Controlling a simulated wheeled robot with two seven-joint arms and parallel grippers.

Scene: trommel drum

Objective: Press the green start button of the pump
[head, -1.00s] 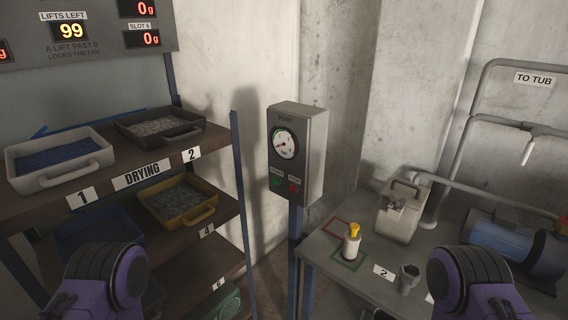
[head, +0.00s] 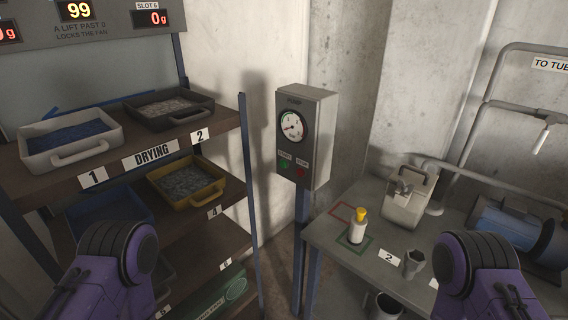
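The pump control box (head: 308,135) is a grey box on a blue post, right of the drying rack. Its front carries a round dial (head: 292,126), a green start button (head: 284,164) at lower left and a red stop button (head: 300,172) beside it. Nothing touches the buttons. Purple parts of my two arms show at the lower left and lower right, well below and to either side of the box. Neither gripper's fingertips are clearly visible.
The drying rack (head: 152,156) holds several trays on the left. Pipes run along the right wall.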

